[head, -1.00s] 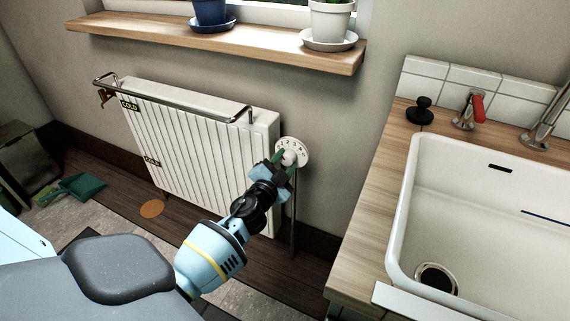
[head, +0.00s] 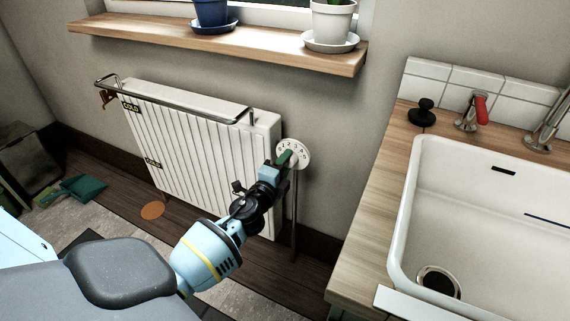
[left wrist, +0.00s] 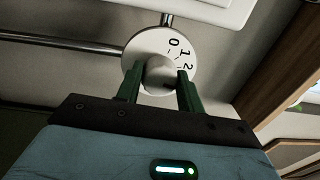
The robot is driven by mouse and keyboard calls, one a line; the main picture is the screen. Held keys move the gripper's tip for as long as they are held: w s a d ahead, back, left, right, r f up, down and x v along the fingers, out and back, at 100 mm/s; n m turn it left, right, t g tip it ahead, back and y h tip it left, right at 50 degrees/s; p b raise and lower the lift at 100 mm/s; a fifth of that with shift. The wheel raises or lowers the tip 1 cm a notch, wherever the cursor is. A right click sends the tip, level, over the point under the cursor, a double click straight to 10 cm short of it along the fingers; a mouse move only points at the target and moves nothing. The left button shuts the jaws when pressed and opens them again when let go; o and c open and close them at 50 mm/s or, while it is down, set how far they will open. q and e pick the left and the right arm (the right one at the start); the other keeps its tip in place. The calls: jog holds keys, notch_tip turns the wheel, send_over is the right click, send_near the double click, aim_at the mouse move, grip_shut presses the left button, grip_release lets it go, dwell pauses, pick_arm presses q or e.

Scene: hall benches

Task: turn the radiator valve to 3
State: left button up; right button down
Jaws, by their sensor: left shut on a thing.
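The radiator valve shows in the head view as a white round dial (head: 296,153) with dark numbers, at the right end of the white radiator (head: 200,140). In the left wrist view the dial (left wrist: 133,52) shows 0, 1 and 2 around its upper right, and a grey knob (left wrist: 159,75) stands out from its middle. My left gripper (head: 283,160) is at the dial, its green fingers shut on the knob, one on each side in the left wrist view (left wrist: 160,90). The pointer mark and any further numbers are hidden or too small to read. My right gripper is not in view.
A wooden sill (head: 200,38) with a blue pot (head: 211,13) and a white pot (head: 332,20) is above the radiator. A wooden counter (head: 375,215) with a white sink (head: 480,200) stands at right. A pipe (head: 294,215) runs down below the valve.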

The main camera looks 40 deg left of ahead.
pick_arm(q)
jog(key=shift+m, duration=0.5)
jog(key=o, duration=1)
jog(key=v, duration=0.7)
jog(key=shift+s+p, duration=0.3)
jog(key=shift+s, duration=0.1)
